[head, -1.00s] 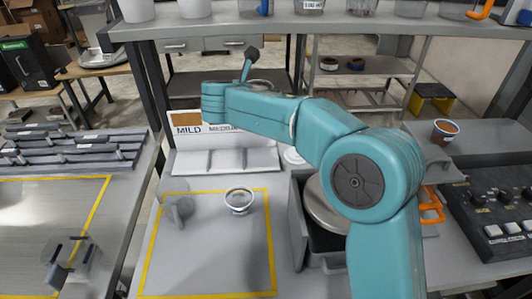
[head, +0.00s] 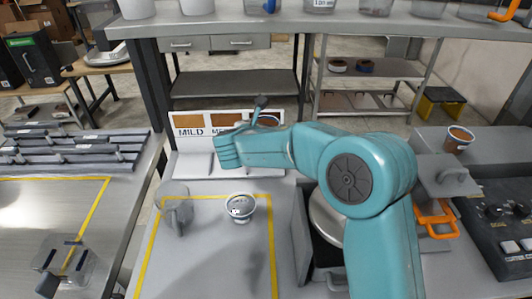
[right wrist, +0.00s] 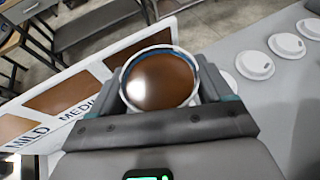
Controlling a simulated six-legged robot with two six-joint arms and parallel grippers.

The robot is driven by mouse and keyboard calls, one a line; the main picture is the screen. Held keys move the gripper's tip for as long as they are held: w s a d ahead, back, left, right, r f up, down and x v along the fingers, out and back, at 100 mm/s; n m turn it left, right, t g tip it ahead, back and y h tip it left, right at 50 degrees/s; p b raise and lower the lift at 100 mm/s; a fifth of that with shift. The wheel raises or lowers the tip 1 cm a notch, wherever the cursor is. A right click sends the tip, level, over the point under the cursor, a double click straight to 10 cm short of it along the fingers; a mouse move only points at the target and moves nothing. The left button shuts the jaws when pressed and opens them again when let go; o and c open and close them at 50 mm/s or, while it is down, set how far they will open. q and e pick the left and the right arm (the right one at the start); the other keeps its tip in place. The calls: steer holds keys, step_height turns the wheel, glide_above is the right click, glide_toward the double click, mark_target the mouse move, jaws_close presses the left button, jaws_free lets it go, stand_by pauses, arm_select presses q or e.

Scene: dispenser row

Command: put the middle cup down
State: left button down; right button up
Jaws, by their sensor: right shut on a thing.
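My right gripper (right wrist: 163,84) is shut on a cup with a white rim, a blue band inside and brown contents. The held cup (right wrist: 160,72) is upright or nearly so in the right wrist view, with a finger on each side; its base is hidden. A third cup (head: 459,139) with a brown top stands at the far right. My left gripper is not in view.
The label board (head: 195,124) reads MILD and the start of MEDIUM, with brown panels. White round lids (right wrist: 255,65) lie right of the held cup. The yellow-outlined area (head: 205,270) is clear in front.

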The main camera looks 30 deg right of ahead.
step_height(320, 180, down, 8)
steer(key=shift+w+f, duration=0.1)
steer(key=shift+f, duration=0.15)
steer(key=shift+f, duration=0.1)
steer(key=o, duration=1.1)
steer(key=shift+s+a+r, duration=0.2)
steer(key=b+v, duration=0.1)
steer(key=v, duration=1)
steer(key=shift+s+a+r+b, duration=0.1)
steer(key=shift+s+a+b, duration=0.1)
steer(key=shift+b, duration=0.2)
